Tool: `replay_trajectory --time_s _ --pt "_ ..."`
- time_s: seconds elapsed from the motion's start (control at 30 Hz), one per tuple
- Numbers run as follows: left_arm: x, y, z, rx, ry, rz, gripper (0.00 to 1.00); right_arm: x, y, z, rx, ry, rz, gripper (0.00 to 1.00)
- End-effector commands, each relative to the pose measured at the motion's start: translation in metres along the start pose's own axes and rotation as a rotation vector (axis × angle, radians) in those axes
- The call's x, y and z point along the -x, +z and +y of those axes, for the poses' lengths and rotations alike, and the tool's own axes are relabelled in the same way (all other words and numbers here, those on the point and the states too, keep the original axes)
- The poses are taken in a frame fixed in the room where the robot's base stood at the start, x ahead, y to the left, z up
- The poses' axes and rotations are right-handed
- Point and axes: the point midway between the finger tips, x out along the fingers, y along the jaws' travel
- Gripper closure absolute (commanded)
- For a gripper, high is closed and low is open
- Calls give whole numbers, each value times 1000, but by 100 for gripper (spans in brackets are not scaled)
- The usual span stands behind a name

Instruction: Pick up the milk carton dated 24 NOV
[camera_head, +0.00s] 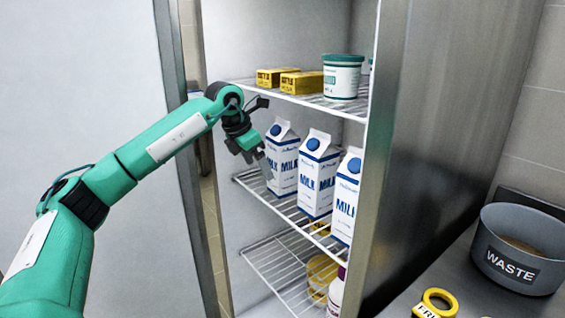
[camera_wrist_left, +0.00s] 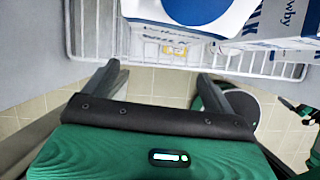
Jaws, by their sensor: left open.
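Three white milk cartons with blue caps and blue "MILK" lettering stand in a row on the middle wire shelf: the left carton (camera_head: 283,170), the middle carton (camera_head: 317,185) and the right carton (camera_head: 345,205). I cannot read a date on any of them. My left gripper (camera_head: 257,158) is open and empty, just left of the left carton. In the left wrist view its spread fingers (camera_wrist_left: 158,82) point toward a carton (camera_wrist_left: 175,38) with a blue cap, with nothing between them. Part of a second carton (camera_wrist_left: 275,25) shows beside it. My right gripper is out of view.
The upper shelf (camera_head: 300,98) holds yellow boxes (camera_head: 290,82) and a white tub (camera_head: 342,78) with a green lid. Yellow items (camera_head: 322,272) and a bottle (camera_head: 336,293) are on the lower shelf. A grey waste bin (camera_head: 518,250) stands on the counter at right.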

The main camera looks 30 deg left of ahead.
Motion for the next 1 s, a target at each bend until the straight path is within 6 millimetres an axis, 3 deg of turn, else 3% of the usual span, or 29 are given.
replay_trajectory --time_s 0.17,0.37,0.67,1.0 --pt "-11 28 -1 -1 -2 -1 11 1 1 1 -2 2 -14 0" --pt "-38 27 0 0 0 0 11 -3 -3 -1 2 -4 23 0" --pt "-41 27 0 0 0 0 11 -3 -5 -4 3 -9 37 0" --pt "-41 27 0 0 -1 0 78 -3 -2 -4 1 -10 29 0"
